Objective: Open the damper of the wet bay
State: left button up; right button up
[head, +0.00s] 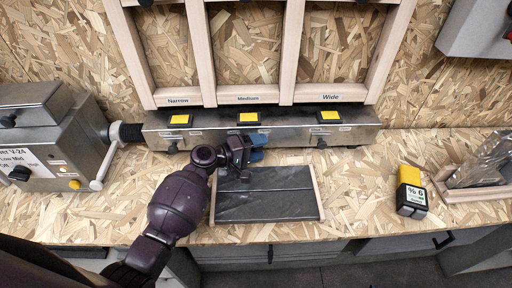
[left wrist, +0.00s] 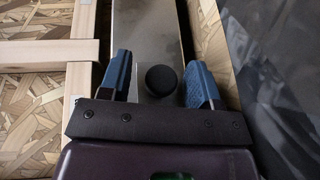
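A long metal duct (head: 215,135) runs under three wooden bays whose labels read Narrow, Medium and Wide; I cannot read "wet" on any. Black damper knobs show on its front below the Narrow bay (head: 173,147) and the Wide bay (head: 321,142). My left gripper (head: 257,147) is at the duct's front below the Medium bay, its blue fingers open. In the left wrist view, a round black knob (left wrist: 163,80) lies between the fingers of this gripper (left wrist: 158,75), with gaps on both sides. In the head view the gripper hides this knob. My right gripper is out of view.
A dark slate panel (head: 265,206) in a wooden frame lies below my left gripper. A grey machine (head: 45,150) with a white lever stands at left. A yellow and black block (head: 411,192) stands at right. The bench right of the panel is mostly clear.

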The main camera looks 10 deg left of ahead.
pick_arm(q)
jog(key=shift+s+a, duration=0.1)
jog(key=shift+a, duration=0.05)
jog(key=v, duration=1)
jog(key=shift+s+a+r, duration=0.1)
jog(key=shift+s+a, duration=0.05)
jog(key=shift+a, duration=0.1)
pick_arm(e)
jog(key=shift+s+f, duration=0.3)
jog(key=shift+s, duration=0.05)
pick_arm(q)
jog(key=shift+r, duration=0.1)
